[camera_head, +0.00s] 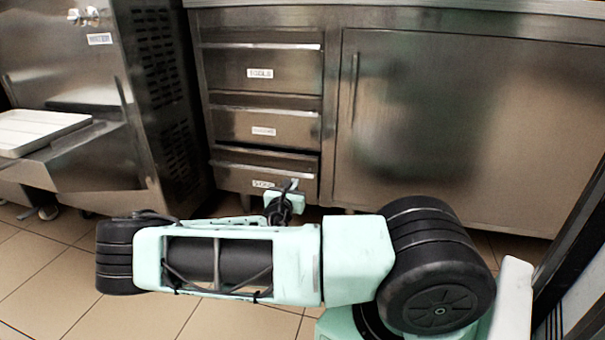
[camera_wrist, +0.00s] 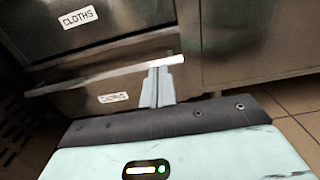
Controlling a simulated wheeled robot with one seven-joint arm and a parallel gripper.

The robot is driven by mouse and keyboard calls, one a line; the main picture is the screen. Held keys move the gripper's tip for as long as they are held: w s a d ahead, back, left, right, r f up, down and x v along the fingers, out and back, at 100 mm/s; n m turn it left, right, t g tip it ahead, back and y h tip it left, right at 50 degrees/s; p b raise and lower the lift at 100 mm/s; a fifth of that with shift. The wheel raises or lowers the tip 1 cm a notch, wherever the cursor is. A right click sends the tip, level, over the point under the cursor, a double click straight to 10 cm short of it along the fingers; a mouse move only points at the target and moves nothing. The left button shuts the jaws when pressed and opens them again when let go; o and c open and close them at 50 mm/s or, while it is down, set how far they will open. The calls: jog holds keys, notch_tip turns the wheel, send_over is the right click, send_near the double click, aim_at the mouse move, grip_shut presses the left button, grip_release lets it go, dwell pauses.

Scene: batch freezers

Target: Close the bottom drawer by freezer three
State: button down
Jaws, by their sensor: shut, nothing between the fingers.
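The bottom drawer (camera_head: 237,179) is the lowest of three steel drawers, left of a large cabinet door. It stands out a little, with a dark gap behind its bright top edge. In the wrist view, the drawer front (camera_wrist: 75,101) carries a partly blurred label. My gripper (camera_head: 292,185) is shut and empty, low at the right part of this drawer front. In the wrist view, its fingers (camera_wrist: 161,77) overlap the drawer front near its right end, tips close to the top edge. I cannot tell whether they touch it.
The middle drawer (camera_head: 235,125), labelled CLOTHS in the wrist view, and the top drawer (camera_head: 290,70) look closed. A steel freezer (camera_head: 95,60) with a white tray (camera_head: 38,130) stands left. The cabinet door (camera_head: 450,120) is closed. Tiled floor (camera_head: 60,285) lies in front.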

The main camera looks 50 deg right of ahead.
jog(key=b, duration=0.5)
send_near(307, 162)
jog(key=x, duration=0.5)
jog(key=shift+w+d+f, duration=0.15)
jog(key=shift+f, duration=0.15)
jog(key=shift+w+d+r+b, duration=0.2)
jog(key=shift+w+d+b, duration=0.1)
jog(key=shift+d, duration=0.35)
